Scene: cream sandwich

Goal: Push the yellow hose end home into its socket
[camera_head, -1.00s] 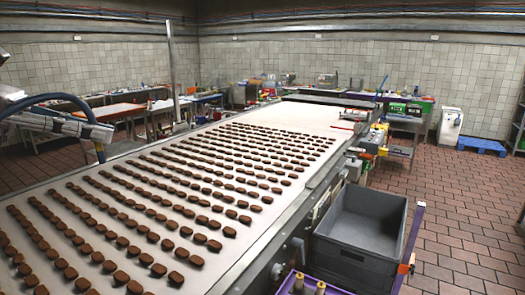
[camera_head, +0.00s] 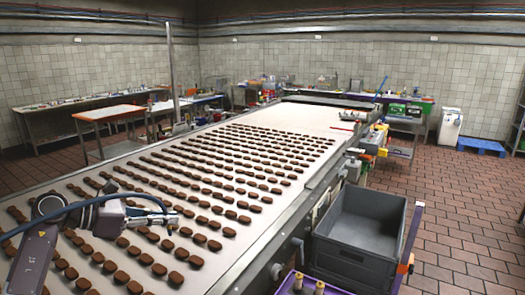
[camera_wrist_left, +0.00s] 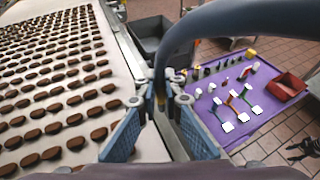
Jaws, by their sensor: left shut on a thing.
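My left gripper (camera_head: 160,217) is above the near left part of the conveyor, over the rows of brown biscuits. In the left wrist view its two blue fingers (camera_wrist_left: 160,102) are closed around the end of a thick blue hose (camera_wrist_left: 176,50). A small yellow part, the hose end (camera_wrist_left: 161,101), shows between the fingertips; the rest of it is hidden. The hose also arcs over my left arm in the head view (camera_head: 85,204). I cannot make out the socket in either view. My right gripper is not in view.
A conveyor (camera_head: 300,115) carries many rows of brown biscuits. A grey crate (camera_head: 345,258) stands at its right side. A purple tray (camera_wrist_left: 262,87) holds several small fittings and a red bin (camera_wrist_left: 289,87). Tiled floor (camera_head: 455,215) is open at right.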

